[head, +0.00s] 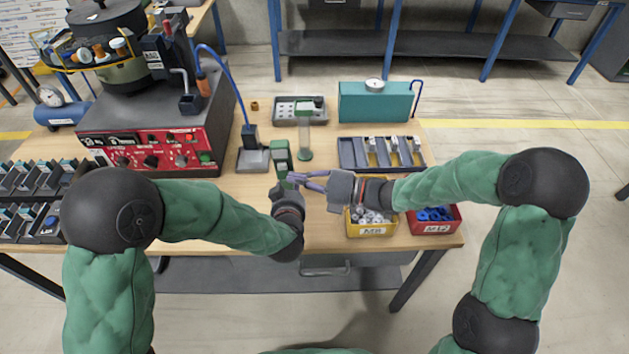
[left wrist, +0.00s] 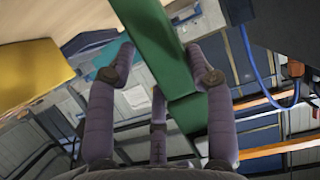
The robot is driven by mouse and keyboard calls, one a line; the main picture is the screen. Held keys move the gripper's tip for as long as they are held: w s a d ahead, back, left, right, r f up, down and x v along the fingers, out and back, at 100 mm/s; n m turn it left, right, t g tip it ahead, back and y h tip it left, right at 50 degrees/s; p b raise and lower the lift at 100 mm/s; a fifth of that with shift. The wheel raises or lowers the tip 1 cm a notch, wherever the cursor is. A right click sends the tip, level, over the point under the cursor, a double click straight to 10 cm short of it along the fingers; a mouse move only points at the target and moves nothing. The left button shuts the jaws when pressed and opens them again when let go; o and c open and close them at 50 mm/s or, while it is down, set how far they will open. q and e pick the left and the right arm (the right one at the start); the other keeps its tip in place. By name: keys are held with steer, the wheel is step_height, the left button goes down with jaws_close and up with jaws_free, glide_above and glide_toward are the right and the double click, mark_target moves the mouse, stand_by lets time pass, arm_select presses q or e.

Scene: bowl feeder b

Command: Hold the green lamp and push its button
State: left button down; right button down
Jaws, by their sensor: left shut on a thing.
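The green lamp (head: 281,158) is upright above the front middle of the table, with its lower part partly hidden by my grippers. My left gripper (head: 284,189) is shut on the lamp's lower part. In the left wrist view the green lamp body (left wrist: 160,45) runs between the fingers of my left gripper (left wrist: 165,75). My right gripper (head: 294,179) comes from the right, its fingers pointing left at the lamp, very close to it. I cannot tell whether its fingertips touch the lamp or how far they are apart. The lamp's button cannot be made out.
A red control box (head: 150,160) with a bowl feeder (head: 122,75) stands at left. Behind the lamp are a grey tray (head: 285,119), a pale green upright piece (head: 304,143) and a teal box (head: 375,104). A slotted rack (head: 348,155), yellow bin (head: 372,231) and red bin (head: 435,228) sit right.

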steer(key=shift+x, duration=1.05)
steer(key=shift+w, duration=0.1)
steer(key=shift+w, duration=0.9)
steer(key=shift+d, duration=0.2)
steer(key=shift+d, duration=0.35)
glide_toward(281, 169)
steer(key=shift+s+v, duration=0.25)
steer(key=shift+v, duration=1)
